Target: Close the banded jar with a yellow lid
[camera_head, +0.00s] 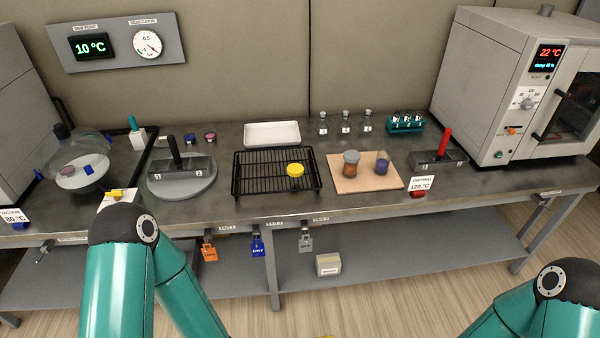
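A round yellow lid (295,169) is on the black wire rack (250,187) near its right side. Whether anything is under it is too small to tell. A small jar (351,164) with a greyish and orange-brown body stands upright on the tan board (343,185) right of the rack. It looks like the banded jar, but its bands and its mouth are not clear at this size. A shorter dark blue jar or cup (382,167) stands beside it on the right. Both my arms bend down out of the bottom of the picture, and neither gripper shows.
A grey round plate with a black-handled block (178,163) stands left of the rack. A red-handled block (438,160) is right of the board. A white tray (272,134), small flasks (346,122) and a teal rack (405,124) stand behind. An oven (500,80) fills the right.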

